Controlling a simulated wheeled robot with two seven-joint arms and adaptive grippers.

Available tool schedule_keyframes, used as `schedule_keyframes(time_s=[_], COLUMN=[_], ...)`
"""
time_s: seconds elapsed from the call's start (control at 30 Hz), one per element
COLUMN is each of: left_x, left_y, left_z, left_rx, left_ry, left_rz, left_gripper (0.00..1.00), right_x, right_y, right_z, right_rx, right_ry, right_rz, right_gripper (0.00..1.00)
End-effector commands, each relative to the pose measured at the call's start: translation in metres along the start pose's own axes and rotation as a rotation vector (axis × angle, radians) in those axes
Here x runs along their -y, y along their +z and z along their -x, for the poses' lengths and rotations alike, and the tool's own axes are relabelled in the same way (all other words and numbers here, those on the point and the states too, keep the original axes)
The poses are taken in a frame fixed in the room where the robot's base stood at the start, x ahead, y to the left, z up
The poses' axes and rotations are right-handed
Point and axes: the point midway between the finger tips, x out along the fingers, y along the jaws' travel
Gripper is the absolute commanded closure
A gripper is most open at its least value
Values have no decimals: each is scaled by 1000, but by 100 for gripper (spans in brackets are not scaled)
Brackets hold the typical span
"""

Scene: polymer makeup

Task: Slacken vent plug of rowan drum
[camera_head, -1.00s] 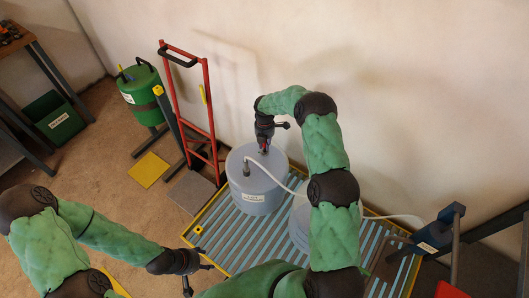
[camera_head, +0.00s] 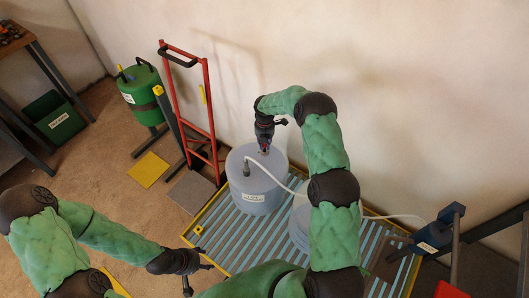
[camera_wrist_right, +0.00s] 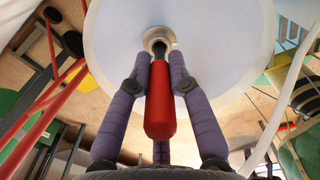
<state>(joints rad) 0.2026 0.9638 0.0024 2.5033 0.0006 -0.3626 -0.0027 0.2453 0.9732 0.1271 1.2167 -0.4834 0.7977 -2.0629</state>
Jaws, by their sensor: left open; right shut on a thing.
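A pale grey drum (camera_head: 258,187) stands on the slatted platform, with a white label too small to read on its side. My right gripper (camera_head: 264,147) points down over its top. In the right wrist view, the gripper (camera_wrist_right: 160,82) is shut on a red-handled tool (camera_wrist_right: 160,105). The tool's dark tip meets a pale round plug (camera_wrist_right: 157,40) on the white drum top (camera_wrist_right: 220,40); whether it is fully seated I cannot tell. A second drum (camera_head: 300,226) is partly hidden behind my right arm. My left gripper (camera_head: 200,277) is open and empty at the platform's near left.
A white hose runs from a fitting (camera_head: 246,168) on the drum past the second drum to a blue stand (camera_head: 437,234). A red hand truck (camera_head: 210,125) and a green drum (camera_head: 141,92) stand at left. The slatted platform (camera_head: 226,236) has a yellow rim.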

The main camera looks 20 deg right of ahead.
Motion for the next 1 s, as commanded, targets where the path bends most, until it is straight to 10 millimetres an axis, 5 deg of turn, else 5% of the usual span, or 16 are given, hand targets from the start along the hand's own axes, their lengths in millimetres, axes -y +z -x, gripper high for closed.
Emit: schedule_keyframes(time_s=[0.03,0.07,0.17,0.57,1.0], left_x=[0,0,0,0,0], left_y=[0,0,0,0,0], left_z=[0,0,0,0,0], left_rx=[0,0,0,0,0], left_ry=[0,0,0,0,0], left_rz=[0,0,0,0,0], left_gripper=[42,42,42,42,42], right_x=[5,5,4,1,1], right_y=[-6,-6,-6,-1,-1], right_z=[-8,-8,-7,3,79], right_rx=[-15,-15,-13,-3,-3], right_ry=[-16,-16,-14,-3,-3], right_rz=[3,3,2,0,1], right_gripper=[100,77,52,52,52])
